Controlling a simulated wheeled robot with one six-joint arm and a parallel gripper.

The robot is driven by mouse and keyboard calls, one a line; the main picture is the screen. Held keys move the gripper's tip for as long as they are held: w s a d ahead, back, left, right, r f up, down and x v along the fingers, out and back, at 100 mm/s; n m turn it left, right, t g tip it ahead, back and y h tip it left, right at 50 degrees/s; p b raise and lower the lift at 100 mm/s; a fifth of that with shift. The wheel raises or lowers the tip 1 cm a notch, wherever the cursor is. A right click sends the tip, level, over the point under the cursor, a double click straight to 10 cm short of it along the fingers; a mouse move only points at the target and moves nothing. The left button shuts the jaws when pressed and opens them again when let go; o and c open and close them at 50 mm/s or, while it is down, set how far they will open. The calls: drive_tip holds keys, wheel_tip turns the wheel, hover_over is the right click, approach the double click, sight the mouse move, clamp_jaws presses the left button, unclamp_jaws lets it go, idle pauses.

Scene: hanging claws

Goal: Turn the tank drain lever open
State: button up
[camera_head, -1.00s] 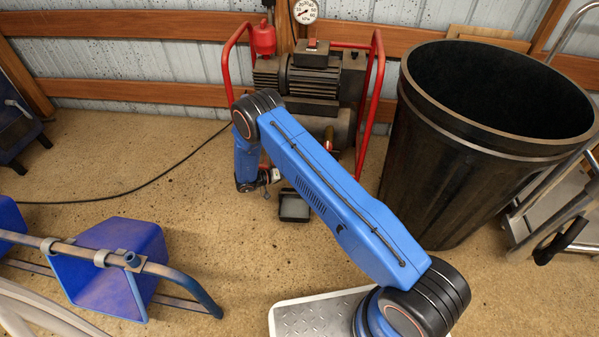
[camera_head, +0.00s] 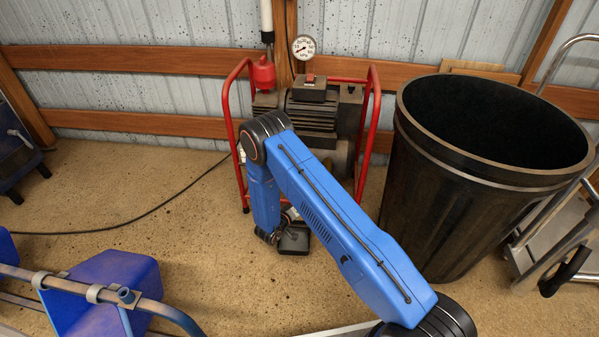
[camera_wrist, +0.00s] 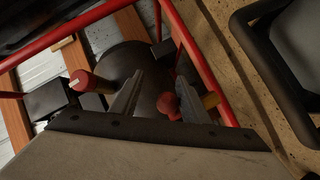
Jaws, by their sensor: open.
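In the wrist view, the two grey fingers of my gripper (camera_wrist: 160,80) are apart and point at the dark round tank (camera_wrist: 142,60). A red knob (camera_wrist: 168,104), which looks like the drain lever's handle, shows between the fingers, nearer the right one. A brass fitting (camera_wrist: 210,100) is just right of the right finger. I cannot tell whether a finger touches the red part. In the head view, my blue arm covers the lever and most of the gripper, in front of the compressor (camera_head: 312,112).
Red frame tubes (camera_wrist: 200,62) pass close to the fingers. A red-capped cylinder (camera_wrist: 88,82) is to their left.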

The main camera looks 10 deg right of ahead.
drive_tip(key=s+a+r+n+t+y, duration=0.2)
drive_tip(key=s+n+y, duration=0.1)
drive_tip(key=s, duration=0.4)
drive_tip(key=s+a+r+n+t+y, duration=0.2)
drive_tip(key=s+n+y, duration=0.1)
drive_tip(key=s, duration=0.4)
drive_tip(key=shift+w+a+r+m+g+y, duration=0.6)
drive_tip(key=shift+w+r+m+g+y, duration=1.45)
drive_tip(key=shift+r, duration=3.5)
wheel_tip(320, 180, up, 14)
drive_tip(key=m+y, duration=0.2)
drive_tip(key=shift+r+g, duration=0.25)
drive_tip(key=shift+g, duration=0.1)
drive_tip(key=shift+d, duration=0.1)
